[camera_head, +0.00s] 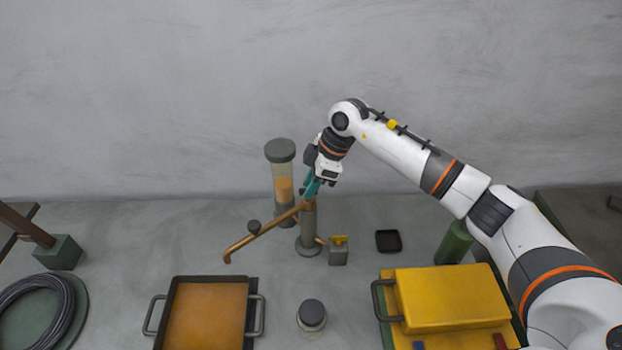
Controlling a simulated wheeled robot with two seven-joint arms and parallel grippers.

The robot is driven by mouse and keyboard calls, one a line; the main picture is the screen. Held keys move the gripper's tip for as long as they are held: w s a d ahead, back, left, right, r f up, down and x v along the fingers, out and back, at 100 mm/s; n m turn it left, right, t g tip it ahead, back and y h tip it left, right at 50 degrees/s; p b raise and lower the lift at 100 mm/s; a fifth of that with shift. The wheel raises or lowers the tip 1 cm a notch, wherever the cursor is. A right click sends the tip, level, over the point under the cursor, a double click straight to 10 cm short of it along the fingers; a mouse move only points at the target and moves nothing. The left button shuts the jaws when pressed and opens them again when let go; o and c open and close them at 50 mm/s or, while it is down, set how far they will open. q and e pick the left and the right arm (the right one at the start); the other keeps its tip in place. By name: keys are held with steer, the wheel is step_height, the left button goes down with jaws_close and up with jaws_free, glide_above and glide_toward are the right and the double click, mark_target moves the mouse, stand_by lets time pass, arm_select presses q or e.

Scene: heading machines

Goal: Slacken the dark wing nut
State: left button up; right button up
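A grey post (308,222) stands on a round base on the bench, with a copper-coloured bent arm (270,232) running across it. My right gripper (312,187), with teal fingers, points down at the top of this post. Its fingertips are close together at the post top; whether they hold anything there is too small to tell. I cannot make out a dark wing nut for certain; one at the post top would be hidden by the fingers. A small dark knob (254,227) sits on the copper arm's left part. My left gripper is not in view.
A clear cylinder with orange contents (283,188) stands close behind the post. A small grey block with a yellow top (338,255) is right of it. In front are an orange-filled tray (206,312), a dark-lidded jar (312,315) and a yellow box (450,298).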

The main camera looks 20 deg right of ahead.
steer(key=shift+f, duration=0.15)
steer(key=c, duration=0.4)
steer(key=shift+s, duration=0.1)
jaws_close()
